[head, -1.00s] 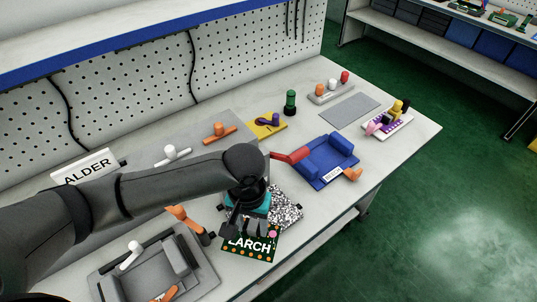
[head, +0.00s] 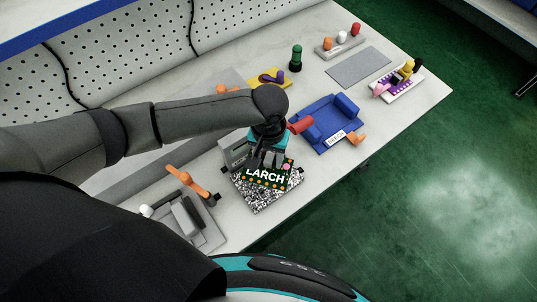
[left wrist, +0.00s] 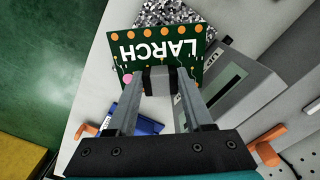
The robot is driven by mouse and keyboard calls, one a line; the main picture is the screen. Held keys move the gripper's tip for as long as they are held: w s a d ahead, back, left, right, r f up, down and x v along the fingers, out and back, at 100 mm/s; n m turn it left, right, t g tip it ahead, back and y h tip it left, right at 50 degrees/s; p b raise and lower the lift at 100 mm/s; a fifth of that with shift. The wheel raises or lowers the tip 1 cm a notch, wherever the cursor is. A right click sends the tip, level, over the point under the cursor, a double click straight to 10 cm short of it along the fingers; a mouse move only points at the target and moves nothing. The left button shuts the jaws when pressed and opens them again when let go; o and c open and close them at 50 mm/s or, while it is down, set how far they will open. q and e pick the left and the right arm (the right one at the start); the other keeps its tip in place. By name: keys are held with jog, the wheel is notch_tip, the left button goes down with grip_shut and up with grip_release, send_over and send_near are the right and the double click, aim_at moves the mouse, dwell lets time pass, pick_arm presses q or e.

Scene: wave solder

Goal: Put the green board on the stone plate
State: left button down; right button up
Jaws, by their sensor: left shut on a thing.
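The green board (head: 266,181), marked LARCH with orange dots along its edge, is in my left gripper (head: 268,160). In the left wrist view the fingers (left wrist: 158,84) are shut on a grey and black part at the edge of the board (left wrist: 163,52). The speckled black-and-white stone plate (head: 258,198) lies under the board in the head view and shows beyond it in the left wrist view (left wrist: 186,13). The board covers part of the plate; I cannot tell whether they touch. My right gripper is not in view.
A grey fixture with an orange handle (head: 187,180) stands left of the plate. A blue cradle (head: 326,123) with red and orange handles is to the right. A grey mat (head: 358,66) and a purple-and-white tray (head: 397,88) lie farther right. The front table edge is close.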

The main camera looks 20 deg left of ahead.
aim_at(269, 168)
pick_arm(q)
jog(key=shift+r+p, duration=0.15)
jog(key=shift+p, duration=0.2)
jog(key=shift+f+b, duration=1.25)
jog(key=shift+f, duration=1.9)
jog(key=shift+f, duration=0.5)
jog(key=shift+c, duration=1.1)
grip_release()
notch_tip(269, 168, up, 15)
jog(key=p, duration=0.2)
jog(key=shift+r+p, duration=0.15)
jog(key=shift+p, duration=0.25)
